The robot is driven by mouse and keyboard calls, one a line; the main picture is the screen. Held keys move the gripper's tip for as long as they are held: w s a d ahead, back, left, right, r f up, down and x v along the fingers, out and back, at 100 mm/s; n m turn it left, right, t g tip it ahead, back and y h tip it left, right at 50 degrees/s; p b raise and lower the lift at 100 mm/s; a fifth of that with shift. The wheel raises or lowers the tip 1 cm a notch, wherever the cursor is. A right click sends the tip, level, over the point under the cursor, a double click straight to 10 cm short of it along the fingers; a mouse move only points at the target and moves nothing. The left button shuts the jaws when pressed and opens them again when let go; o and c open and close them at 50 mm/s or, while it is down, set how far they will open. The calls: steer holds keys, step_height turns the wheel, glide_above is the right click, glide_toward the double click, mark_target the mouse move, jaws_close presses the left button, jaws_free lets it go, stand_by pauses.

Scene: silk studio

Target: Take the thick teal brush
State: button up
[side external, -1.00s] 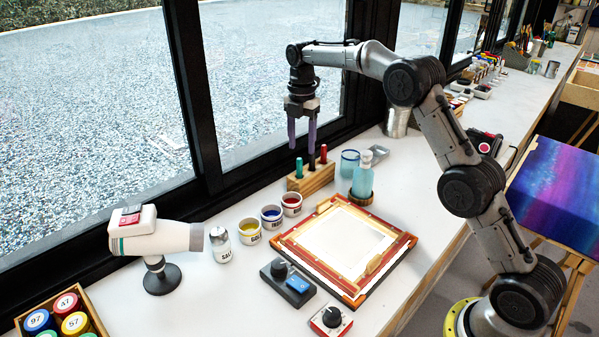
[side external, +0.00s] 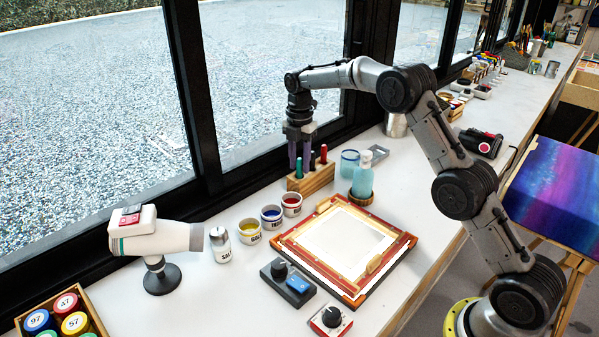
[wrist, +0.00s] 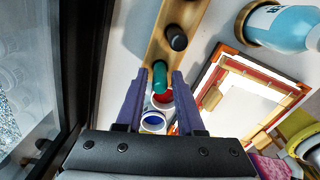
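The teal brush (side external: 299,168) stands upright at the left end of a wooden block (side external: 317,182), with a dark brush (side external: 312,161) and a red brush (side external: 323,153) beside it. My gripper (side external: 300,165) points straight down over that end, its purple fingers around the teal handle's height. In the wrist view the teal handle (wrist: 160,76) shows between the tips of my open gripper (wrist: 158,82), with a gap visible on each side. The dark brush (wrist: 177,38) is just beyond it. The lower part of the teal brush is hidden in the block.
Red, blue and yellow dye cups (side external: 271,217) stand in front of the block. A blue bottle (side external: 362,180) and glass (side external: 349,162) are to its right. A framed white panel (side external: 345,240) lies nearer. The black window frame (side external: 240,178) runs close behind.

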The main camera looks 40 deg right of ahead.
jaws_close()
steer(key=shift+r, duration=0.15)
steer(key=shift+r, duration=0.25)
steer(key=r, duration=0.3)
steer(key=shift+s+r, duration=0.1)
steer(key=shift+s, duration=0.15)
steer(key=s+a+r, duration=0.1)
steer(key=s+r, duration=0.8)
steer(key=s, duration=0.4)
steer(key=shift+s+a, duration=0.2)
steer(key=shift+a, duration=0.2)
